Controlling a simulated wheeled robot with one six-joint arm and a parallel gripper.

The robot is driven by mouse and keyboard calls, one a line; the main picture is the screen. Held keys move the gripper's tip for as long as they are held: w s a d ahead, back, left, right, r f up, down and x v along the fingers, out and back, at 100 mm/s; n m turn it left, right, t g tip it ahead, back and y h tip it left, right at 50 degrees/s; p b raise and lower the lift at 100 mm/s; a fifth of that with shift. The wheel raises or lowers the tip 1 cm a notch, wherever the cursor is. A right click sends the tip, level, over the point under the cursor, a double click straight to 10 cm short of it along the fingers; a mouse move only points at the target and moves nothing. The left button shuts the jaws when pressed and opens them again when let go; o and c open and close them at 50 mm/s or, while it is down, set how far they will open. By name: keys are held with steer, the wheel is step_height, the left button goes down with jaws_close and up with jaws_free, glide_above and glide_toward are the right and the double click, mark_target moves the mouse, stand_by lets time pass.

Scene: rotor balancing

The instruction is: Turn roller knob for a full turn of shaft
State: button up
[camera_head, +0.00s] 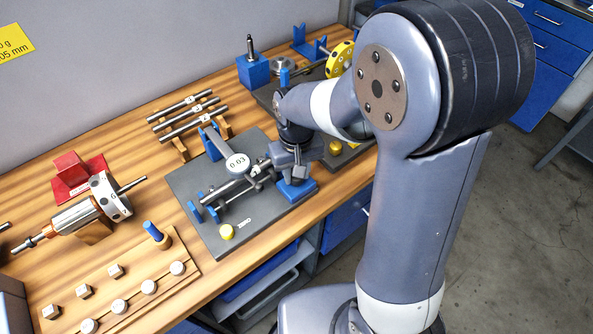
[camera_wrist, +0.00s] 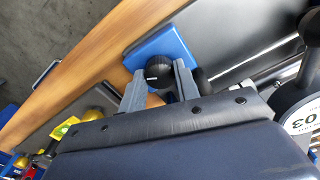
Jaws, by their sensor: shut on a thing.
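The black roller knob (camera_wrist: 158,70) has a white mark and sits over a blue block (camera_wrist: 172,45) in the wrist view. My gripper (camera_wrist: 157,82) is shut on the knob, one grey finger on each side. In the head view my gripper (camera_head: 294,166) is at the right end of the dark fixture plate (camera_head: 228,238), above the blue block (camera_head: 298,191); it hides the knob there. The steel shaft (camera_head: 232,184) lies across blue supports on the plate.
A rack with several spare shafts (camera_head: 187,114) is behind the plate. A rotor (camera_head: 75,215) and a wooden weight tray (camera_head: 125,284) are at the left. A yellow disc (camera_head: 340,58) stands behind my arm.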

stand_by(0.4)
steer(key=o, duration=1)
steer(key=shift+c, duration=0.2)
steer(key=shift+r, duration=0.1)
step_height(320, 180, up, 11)
steer(key=shift+f, duration=0.2)
step_height(320, 180, down, 11)
steer(key=shift+r, duration=0.15)
